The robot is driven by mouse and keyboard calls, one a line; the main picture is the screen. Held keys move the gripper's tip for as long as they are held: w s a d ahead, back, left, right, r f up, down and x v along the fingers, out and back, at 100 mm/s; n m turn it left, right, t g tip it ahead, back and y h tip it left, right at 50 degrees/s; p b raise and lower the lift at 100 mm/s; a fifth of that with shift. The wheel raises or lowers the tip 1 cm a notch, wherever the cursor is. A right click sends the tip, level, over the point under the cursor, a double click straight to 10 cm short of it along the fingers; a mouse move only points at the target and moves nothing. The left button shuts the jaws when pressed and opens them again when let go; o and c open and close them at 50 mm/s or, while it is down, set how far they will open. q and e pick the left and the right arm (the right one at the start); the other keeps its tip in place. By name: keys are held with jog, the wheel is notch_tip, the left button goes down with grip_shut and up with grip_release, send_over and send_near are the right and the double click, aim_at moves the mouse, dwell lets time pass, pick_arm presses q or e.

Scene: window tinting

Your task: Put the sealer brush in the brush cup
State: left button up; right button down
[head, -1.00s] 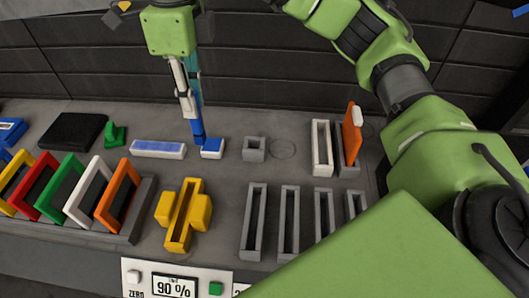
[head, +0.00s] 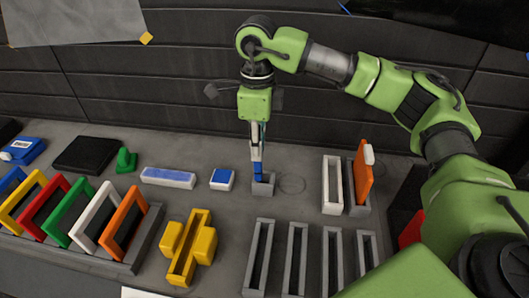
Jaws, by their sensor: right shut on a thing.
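The sealer brush (head: 258,168) is blue and upright. My right gripper (head: 257,150) is shut on its upper part, which the fingers partly hide. The brush cup (head: 264,188) is a small grey square holder on the bench. The brush's lower end is at the cup's opening and seems to reach inside it; how deep it sits, or whether it touches the bottom, I cannot tell. My left gripper is not in view.
A small blue-and-white pad (head: 222,180) lies just left of the cup, and a long blue-topped block (head: 168,178) farther left. A yellow holder (head: 187,252) and grey slotted holders (head: 297,255) stand in front. An orange panel (head: 363,172) stands at right.

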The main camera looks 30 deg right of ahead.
aim_at(257, 166)
notch_tip(257, 166, down, 7)
jog(key=d, duration=0.2)
jog(key=shift+w, duration=0.3)
jog(key=c, duration=1.9)
grip_release()
jog(key=shift+r, duration=0.15)
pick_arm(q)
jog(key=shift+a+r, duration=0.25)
pick_arm(e)
jog(key=shift+a, duration=0.1)
jog(key=shift+r, duration=0.1)
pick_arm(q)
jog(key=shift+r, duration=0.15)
pick_arm(e)
jog(key=shift+r, duration=0.1)
